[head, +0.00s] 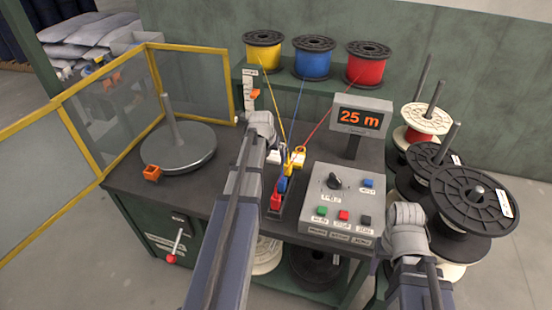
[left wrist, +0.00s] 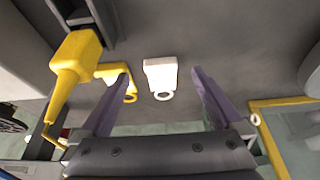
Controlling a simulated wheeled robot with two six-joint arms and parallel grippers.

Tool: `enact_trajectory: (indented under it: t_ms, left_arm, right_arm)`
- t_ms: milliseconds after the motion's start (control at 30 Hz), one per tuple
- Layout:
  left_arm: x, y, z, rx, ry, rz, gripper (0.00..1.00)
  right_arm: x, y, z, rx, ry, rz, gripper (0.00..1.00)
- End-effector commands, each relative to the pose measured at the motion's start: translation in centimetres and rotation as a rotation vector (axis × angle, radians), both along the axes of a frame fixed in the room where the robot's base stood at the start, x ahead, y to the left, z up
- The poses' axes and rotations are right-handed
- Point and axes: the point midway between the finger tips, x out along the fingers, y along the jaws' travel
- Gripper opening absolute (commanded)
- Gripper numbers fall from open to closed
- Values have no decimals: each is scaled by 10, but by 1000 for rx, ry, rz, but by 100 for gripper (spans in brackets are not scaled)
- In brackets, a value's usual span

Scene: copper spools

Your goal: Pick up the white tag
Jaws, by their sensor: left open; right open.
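The white tag (left wrist: 160,73) has a flat block-like body and a small ring at one end. In the left wrist view it lies between the two spread fingers of my left gripper (left wrist: 160,88), which is open with a gap on both sides. In the head view the white tag (head: 274,157) shows just beside my left wrist, partly covered; the left fingers are hidden there. My right gripper (head: 408,217) is open at the lower right, beside the control box and away from the tag; its fingers are hard to make out.
A yellow tag (left wrist: 113,72) and yellow connector (left wrist: 75,70) sit close beside the white tag. The control box (head: 337,207) and 25 m display (head: 361,115) stand to the right. A round turntable with a post (head: 178,150) stands left. Yellow, blue and red wires run down from spools.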

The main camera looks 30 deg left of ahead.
Motion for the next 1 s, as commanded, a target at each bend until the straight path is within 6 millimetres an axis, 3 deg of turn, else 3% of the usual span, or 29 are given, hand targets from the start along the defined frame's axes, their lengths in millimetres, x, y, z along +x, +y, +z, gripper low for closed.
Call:
enact_trajectory:
  t_ms: [333,667,1000]
  left_arm:
    - [17,4,-42,0,0,0,100]
    - [19,5,-43,0,0,0,99]
    - [18,5,-43,0,0,0,61]
  right_arm:
    - [0,0,-42,0,0,0,63]
    - [0,0,-43,0,0,0,63]
    - [0,0,-43,0,0,0,63]
